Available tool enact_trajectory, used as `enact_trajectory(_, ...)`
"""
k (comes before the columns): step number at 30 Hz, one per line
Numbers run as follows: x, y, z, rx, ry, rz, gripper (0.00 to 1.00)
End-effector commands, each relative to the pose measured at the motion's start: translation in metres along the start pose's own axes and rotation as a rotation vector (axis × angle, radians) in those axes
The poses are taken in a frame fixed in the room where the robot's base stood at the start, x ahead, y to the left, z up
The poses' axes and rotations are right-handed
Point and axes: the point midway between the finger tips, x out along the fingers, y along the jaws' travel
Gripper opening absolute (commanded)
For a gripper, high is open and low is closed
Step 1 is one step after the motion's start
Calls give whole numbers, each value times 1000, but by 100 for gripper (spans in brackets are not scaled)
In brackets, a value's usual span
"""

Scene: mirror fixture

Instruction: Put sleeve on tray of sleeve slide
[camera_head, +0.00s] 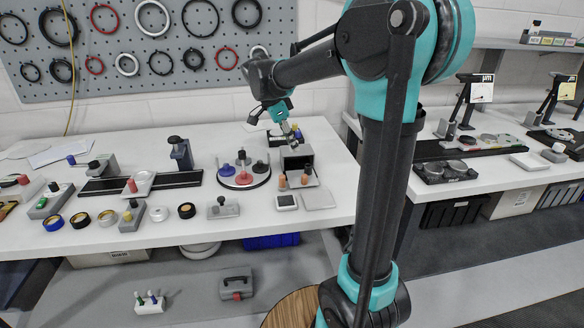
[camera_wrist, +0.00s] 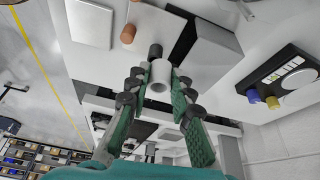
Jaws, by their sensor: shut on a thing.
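My gripper (camera_wrist: 160,82) is shut on a white hollow cylinder, which looks like the sleeve (camera_wrist: 159,78); its open end shows in the wrist view. In the head view my gripper (camera_head: 285,128) is at the back of the table, just above and behind a grey open-fronted box (camera_head: 310,160). In the wrist view this box (camera_wrist: 208,45) lies beyond the fingers. A black rail (camera_head: 100,186) with a small pale tray (camera_head: 149,178) and a grey upright block (camera_head: 181,153) stands left of centre; I cannot tell for sure which fixture is the sleeve slide.
A round white turntable (camera_head: 262,180) with red, blue and dark knobs stands left of the box. Two flat squares (camera_head: 318,200) lie at the table's front. Rings and small blocks are at the left.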

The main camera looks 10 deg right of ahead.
Motion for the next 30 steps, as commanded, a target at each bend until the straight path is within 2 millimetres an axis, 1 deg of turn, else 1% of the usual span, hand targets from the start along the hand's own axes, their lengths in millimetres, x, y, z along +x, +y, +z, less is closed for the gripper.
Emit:
enact_trajectory(1,12,0,5,0,0,0,10)
enact_trajectory(3,25,0,11,0,0,0,10)
enact_trajectory(6,40,0,16,0,0,0,10)
enact_trajectory(13,57,0,24,0,0,0,10)
enact_trajectory(18,78,0,32,0,0,0,10)
enact_trajectory(22,85,0,35,0,0,0,10)
enact_trajectory(30,86,0,36,0,0,0,10)
